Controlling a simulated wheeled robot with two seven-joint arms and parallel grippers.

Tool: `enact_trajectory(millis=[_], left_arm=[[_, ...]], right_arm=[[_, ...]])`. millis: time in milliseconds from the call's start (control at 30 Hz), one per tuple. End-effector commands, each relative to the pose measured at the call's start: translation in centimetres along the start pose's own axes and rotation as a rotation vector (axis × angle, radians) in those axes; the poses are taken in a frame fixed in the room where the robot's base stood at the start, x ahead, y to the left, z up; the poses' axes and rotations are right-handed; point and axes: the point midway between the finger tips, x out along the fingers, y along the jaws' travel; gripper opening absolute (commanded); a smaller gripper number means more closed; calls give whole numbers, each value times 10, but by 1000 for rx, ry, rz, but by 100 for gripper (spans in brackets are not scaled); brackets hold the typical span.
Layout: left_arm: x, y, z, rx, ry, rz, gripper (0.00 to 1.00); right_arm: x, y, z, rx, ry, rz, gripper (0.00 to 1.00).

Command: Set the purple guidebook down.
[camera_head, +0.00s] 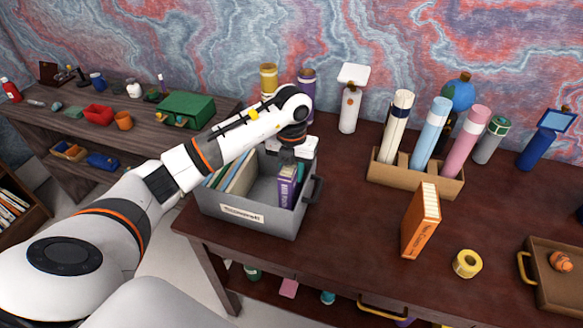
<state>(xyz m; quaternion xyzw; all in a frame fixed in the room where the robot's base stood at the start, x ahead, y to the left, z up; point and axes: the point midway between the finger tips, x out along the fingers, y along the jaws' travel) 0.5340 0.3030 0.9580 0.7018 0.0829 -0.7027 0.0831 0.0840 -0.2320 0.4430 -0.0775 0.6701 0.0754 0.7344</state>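The purple guidebook (286,188) stands upright inside the grey bin (246,228), on its right side, with its spine facing me. My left gripper (294,163) points down at the top of the purple guidebook, over the bin. The fingertips are small and partly hidden, so I cannot tell whether they are closed on the book or apart from it. Several other books (232,178) lean in the left part of the bin, partly covered by my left arm. My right gripper is not in view.
An orange book (421,221) stands upright on the desk (345,230), with yellow tape (467,263) nearby. A cardboard holder (416,179) with tall tubes stands behind. A brown tray (553,283) is at the far right. The desk just right of the bin is clear.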

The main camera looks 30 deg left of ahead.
Motion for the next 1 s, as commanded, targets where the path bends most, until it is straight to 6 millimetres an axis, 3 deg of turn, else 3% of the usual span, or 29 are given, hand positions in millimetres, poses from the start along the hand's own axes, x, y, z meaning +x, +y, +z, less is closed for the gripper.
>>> enact_trajectory(millis=[267, 300, 333, 733, 1000], left_arm=[[3, 0, -1, 0, 3, 1, 0], [2, 0, 0, 0, 1, 0, 39], [2, 0, 0, 0, 1, 0, 42], [-7, 0, -1, 0, 4, 1, 42], [-62, 0, -2, 1, 7, 1, 42]], right_arm=[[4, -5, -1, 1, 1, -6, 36], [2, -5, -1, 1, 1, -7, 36], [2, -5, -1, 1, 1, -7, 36], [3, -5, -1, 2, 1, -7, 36], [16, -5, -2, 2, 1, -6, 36]])
